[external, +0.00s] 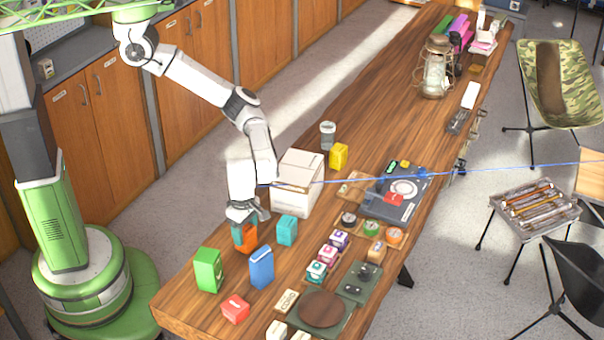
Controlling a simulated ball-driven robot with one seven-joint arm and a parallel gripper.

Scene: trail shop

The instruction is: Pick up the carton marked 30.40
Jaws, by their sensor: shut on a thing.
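My gripper (244,222) points down over the near left part of the wooden table and is shut on an orange carton (249,240). The gripper covers the carton's upper part. I cannot tell whether the carton touches the table. A teal carton (287,230) stands to its right, a blue carton (261,267) in front and a green carton (208,270) to the front left. A red carton (235,310) lies nearer the front edge, and a yellow carton (338,156) stands farther back. No marking 30.40 is readable on any of them.
A large white box (298,183) stands close behind the gripper, with a grey can (327,135) beyond it. Small coloured boxes (328,254) and a dark tray with a round brown board (322,309) are at right. A lantern (436,67) stands far back. The table's left edge is close.

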